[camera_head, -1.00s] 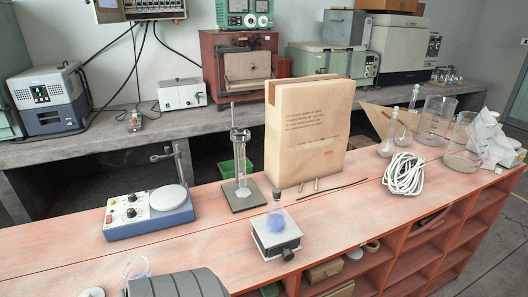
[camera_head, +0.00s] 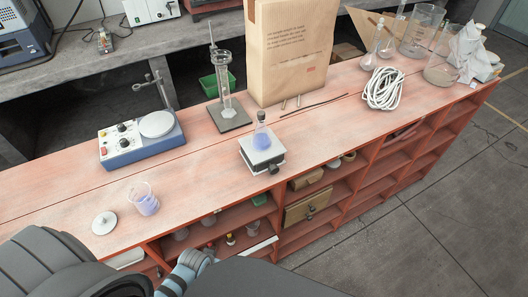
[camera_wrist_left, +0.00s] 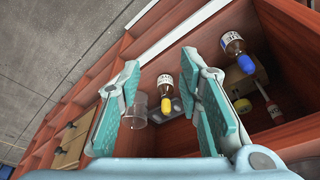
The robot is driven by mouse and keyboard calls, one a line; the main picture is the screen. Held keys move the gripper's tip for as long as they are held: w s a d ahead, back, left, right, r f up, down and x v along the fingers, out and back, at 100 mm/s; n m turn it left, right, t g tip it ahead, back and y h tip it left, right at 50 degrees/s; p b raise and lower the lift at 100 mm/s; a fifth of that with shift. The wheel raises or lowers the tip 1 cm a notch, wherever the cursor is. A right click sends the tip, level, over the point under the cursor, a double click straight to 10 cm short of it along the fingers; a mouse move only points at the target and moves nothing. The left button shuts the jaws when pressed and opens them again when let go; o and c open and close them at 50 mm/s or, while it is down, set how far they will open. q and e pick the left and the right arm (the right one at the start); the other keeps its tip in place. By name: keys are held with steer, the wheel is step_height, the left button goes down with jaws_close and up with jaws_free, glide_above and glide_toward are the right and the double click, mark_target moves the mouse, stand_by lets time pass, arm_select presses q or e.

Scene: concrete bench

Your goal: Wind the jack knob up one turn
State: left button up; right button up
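The lab jack (camera_head: 262,155) stands on the red-topped bench near its front edge. Its black knob (camera_head: 275,168) faces the front right. A flask with blue liquid (camera_head: 262,138) stands upright on the jack's plate. My left arm comes in at the bottom left of the head view, well short of the jack. In the left wrist view my left gripper (camera_wrist_left: 160,75) is open with nothing between its teal fingers, facing the bench's shelves. The jack is not in that view. My right gripper is not in view.
A stirrer hotplate (camera_head: 140,141), clamp stand (camera_head: 228,115), paper bag (camera_head: 291,50) and white cable coil (camera_head: 383,88) are behind. Shelves below hold bottles (camera_wrist_left: 165,85).

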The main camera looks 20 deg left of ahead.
arm_select(q)
steer(key=w+d+r+p, duration=0.1)
steer(key=w+r+p, duration=0.15)
steer(key=r, duration=0.55)
steer(key=w+d+r+p, duration=0.1)
steer(key=w+r, duration=0.2)
steer(key=r, duration=0.5)
step_height(320, 180, up, 23)
steer(key=n+t+h+p, duration=0.2)
steer(key=n+h+p, duration=0.15)
steer(key=n, duration=0.45)
glide_above(273, 169)
steer(key=s+a, duration=0.4)
steer(key=s, duration=0.1)
steer(key=x, duration=1.3)
steer(key=shift+s+d+f, duration=0.15)
steer(key=shift+d+f, duration=0.15)
steer(key=shift+f, duration=0.1)
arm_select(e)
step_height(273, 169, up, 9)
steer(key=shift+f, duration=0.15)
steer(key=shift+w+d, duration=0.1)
arm_select(q)
jaws_close()
